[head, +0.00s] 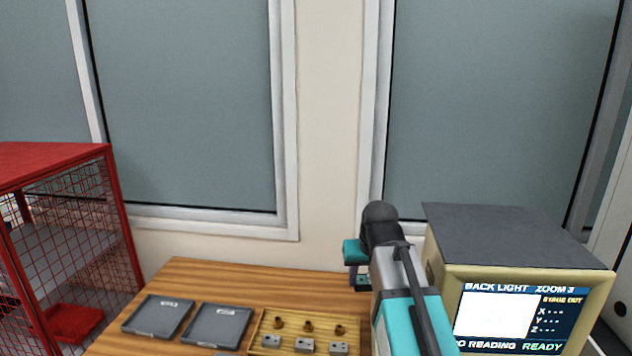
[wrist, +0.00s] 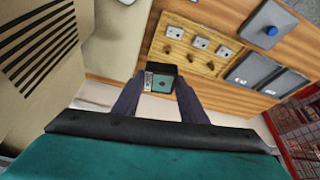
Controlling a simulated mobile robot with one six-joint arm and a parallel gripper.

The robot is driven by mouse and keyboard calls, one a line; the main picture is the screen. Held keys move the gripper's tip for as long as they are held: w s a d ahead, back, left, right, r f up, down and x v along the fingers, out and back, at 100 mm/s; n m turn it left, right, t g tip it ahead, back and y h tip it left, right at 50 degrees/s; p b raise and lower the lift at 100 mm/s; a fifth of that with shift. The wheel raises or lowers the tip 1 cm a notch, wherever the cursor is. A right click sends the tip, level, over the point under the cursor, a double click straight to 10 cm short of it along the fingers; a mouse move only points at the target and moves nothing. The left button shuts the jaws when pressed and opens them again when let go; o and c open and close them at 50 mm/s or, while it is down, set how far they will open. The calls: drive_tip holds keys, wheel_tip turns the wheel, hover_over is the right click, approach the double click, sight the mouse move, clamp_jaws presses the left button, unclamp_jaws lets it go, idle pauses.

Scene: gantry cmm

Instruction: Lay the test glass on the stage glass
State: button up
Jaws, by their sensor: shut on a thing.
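My gripper (wrist: 160,88) is shut on a small dark square piece with a teal-green face and a pale marked strip along one side, which I take to be the test glass (wrist: 164,80). The two dark fingers grip it from either side. In the head view my gripper (head: 357,277) is above the wooden table, left of the display unit, and the held piece is only a small dark patch between the fingers. I cannot make out the stage glass in either view.
The beige display unit (head: 443,268) stands close on the right, its screen (head: 525,318) reading "READY". A wooden tray (head: 257,330) holds brass pieces and metal blocks. Two grey trays (head: 160,318) (head: 218,327) lie left on the table (head: 200,275). A red mesh cage (head: 60,150) stands at far left.

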drive_tip(key=s+a+f+b, duration=0.1)
drive_tip(key=s+f+b, duration=0.4)
drive_tip(key=f, duration=0.6)
drive_tip(key=shift+f, duration=0.3)
drive_tip(key=shift+s+a, duration=0.1)
